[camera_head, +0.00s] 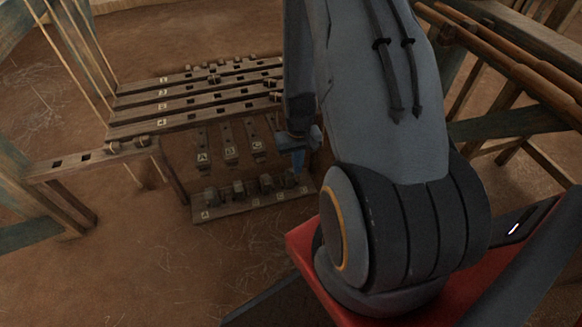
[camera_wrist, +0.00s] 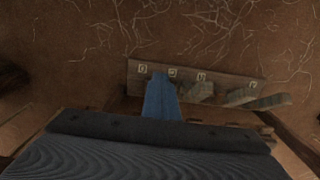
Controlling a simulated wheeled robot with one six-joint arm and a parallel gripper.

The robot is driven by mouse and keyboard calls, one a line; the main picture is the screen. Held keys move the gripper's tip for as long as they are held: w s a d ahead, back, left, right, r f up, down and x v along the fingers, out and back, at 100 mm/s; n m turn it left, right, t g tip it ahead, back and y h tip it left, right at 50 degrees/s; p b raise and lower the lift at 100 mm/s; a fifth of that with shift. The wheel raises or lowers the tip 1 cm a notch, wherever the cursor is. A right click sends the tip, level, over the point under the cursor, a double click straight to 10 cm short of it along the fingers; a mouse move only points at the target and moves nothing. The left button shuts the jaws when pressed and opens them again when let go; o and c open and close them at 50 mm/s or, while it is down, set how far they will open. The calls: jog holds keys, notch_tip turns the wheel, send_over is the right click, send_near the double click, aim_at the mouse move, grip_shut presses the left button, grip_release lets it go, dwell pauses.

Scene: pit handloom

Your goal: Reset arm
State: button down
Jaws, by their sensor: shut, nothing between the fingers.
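My gripper (camera_head: 298,158) shows in the head view as a blue tip, just above the right end of a low wooden rack (camera_head: 237,208) with several pegs or blocks on it and pale letter tags along its front. In the wrist view the blue fingers (camera_wrist: 161,98) are together and empty, over the tagged rack (camera_wrist: 225,78). I cannot tell whether the fingertips touch the rack. My arm hides part of the loom behind it.
Several long wooden bars (camera_head: 190,100) with numbered tags lie behind the rack. Lettered pedals (camera_head: 230,145) stand between them. A wooden beam (camera_head: 90,157) is at the left, and wooden rails (camera_head: 515,60) are at the upper right. The earth floor (camera_head: 150,270) in front is clear.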

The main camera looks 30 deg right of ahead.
dwell(0.4)
jog(key=w+a+r+n, duration=0.2)
jog(key=a+r+n, duration=0.2)
jog(key=a+r, duration=1.7)
jog(key=s+a+r+n+y, duration=0.1)
jog(key=s+a+r+n, duration=0.2)
jog(key=s+a+r, duration=0.6)
jog(key=s+a+r+n+y, duration=0.1)
jog(key=s+a+r+n, duration=0.1)
jog(key=s+a+r, duration=0.75)
jog(key=s+d+r+m+h+p, duration=0.2)
jog(key=d+r+m+p, duration=0.3)
jog(key=d+r+p, duration=1.8)
jog(key=shift+d+r+m+p, duration=0.15)
jog(key=shift+r+m+p, duration=0.25)
jog(key=shift+p, duration=5.7)
